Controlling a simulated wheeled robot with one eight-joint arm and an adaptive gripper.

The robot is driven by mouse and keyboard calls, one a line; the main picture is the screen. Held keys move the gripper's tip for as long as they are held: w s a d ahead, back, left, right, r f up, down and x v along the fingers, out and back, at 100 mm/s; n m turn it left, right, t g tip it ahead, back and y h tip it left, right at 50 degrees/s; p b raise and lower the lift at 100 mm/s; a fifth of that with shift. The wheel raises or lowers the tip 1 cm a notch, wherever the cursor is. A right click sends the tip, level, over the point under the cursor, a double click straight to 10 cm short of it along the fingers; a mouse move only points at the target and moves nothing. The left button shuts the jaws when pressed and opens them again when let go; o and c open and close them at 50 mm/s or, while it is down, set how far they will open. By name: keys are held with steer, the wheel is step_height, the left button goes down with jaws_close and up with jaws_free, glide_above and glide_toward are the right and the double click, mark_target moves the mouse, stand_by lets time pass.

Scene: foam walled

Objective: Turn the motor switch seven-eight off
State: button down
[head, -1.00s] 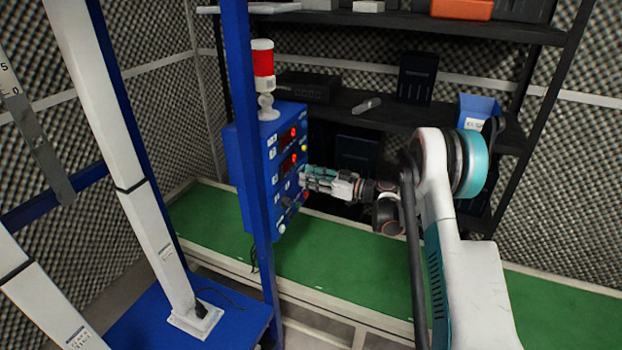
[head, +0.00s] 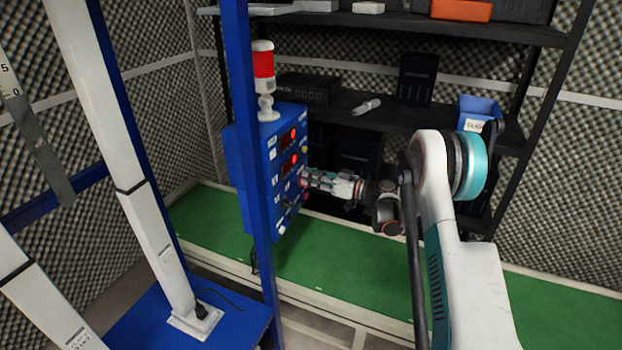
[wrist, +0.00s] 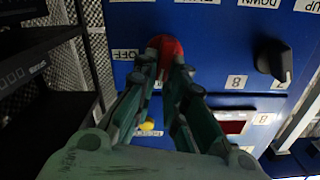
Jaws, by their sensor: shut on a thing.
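The blue control box (head: 283,200) hangs on the frame, with lit red displays. In the wrist view its panel (wrist: 205,58) appears upside down. A black pointer knob (wrist: 272,60) sits at the right, by labels 7 and 8. A red knob or button (wrist: 165,44) sits left of it, beside an OFF label (wrist: 125,55). My gripper (head: 305,180) is at the panel's face. In the wrist view my gripper's fingertips (wrist: 166,66) are closed on the red knob, hiding its lower part. I cannot tell its exact position, or which control bears the motor name.
A red-and-white beacon (head: 263,75) stands on the box. A blue upright post (head: 262,250) stands just in front of it. A black shelf (head: 390,118) with several items is behind my arm. The green conveyor belt (head: 350,262) below is clear.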

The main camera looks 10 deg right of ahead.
steer(key=shift+w+d+f+m, duration=0.2)
steer(key=shift+f+m, duration=0.1)
steer(key=shift+m, duration=2.25)
steer(key=shift+w+d+f+m, duration=0.15)
steer(key=shift+f+m, duration=0.2)
steer(key=shift+m, duration=2.15)
steer(key=shift+w+d+f+m, duration=0.1)
steer(key=shift+w+f+m, duration=0.15)
steer(key=shift+m, duration=2.3)
steer(key=c, duration=1.6)
jaws_free()
steer(key=shift+c, duration=0.2)
steer(key=v, duration=1.2)
